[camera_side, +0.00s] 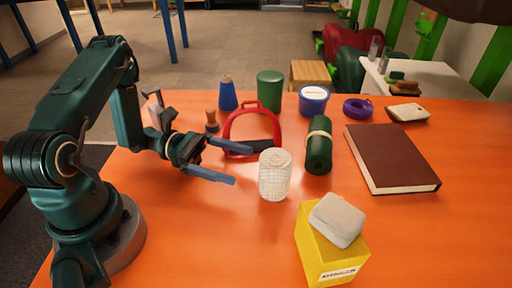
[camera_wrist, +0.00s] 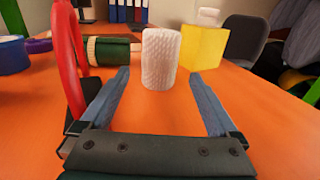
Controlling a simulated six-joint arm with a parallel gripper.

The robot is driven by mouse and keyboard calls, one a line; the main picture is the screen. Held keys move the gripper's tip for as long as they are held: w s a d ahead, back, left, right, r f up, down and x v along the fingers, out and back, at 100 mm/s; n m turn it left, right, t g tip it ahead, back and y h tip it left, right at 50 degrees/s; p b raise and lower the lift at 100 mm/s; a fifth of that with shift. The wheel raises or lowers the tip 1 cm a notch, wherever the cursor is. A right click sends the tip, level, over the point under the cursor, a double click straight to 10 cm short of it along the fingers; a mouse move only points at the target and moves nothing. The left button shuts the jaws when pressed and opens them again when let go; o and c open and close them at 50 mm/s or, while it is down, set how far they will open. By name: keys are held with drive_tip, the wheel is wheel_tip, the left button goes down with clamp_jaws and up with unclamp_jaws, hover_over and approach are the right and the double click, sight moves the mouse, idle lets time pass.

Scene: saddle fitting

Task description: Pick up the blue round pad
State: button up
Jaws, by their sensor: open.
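No flat blue pad shows clearly in either view. The closest blue round thing is a squat blue tub (camera_side: 313,104) with a white top, at the back of the orange table; part of it shows at the left edge of the wrist view (camera_wrist: 12,57). My gripper (camera_side: 240,161) is open and empty, low over the table and well apart from the tub. Its blue-grey fingers point at a white textured cylinder (camera_side: 274,177), which stands upright just ahead of the fingertips and also shows in the wrist view (camera_wrist: 160,58).
A red arched frame (camera_side: 252,128) stands close beside my gripper. The front left of the table is clear.

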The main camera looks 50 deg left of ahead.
drive_tip(key=shift+c, duration=1.4)
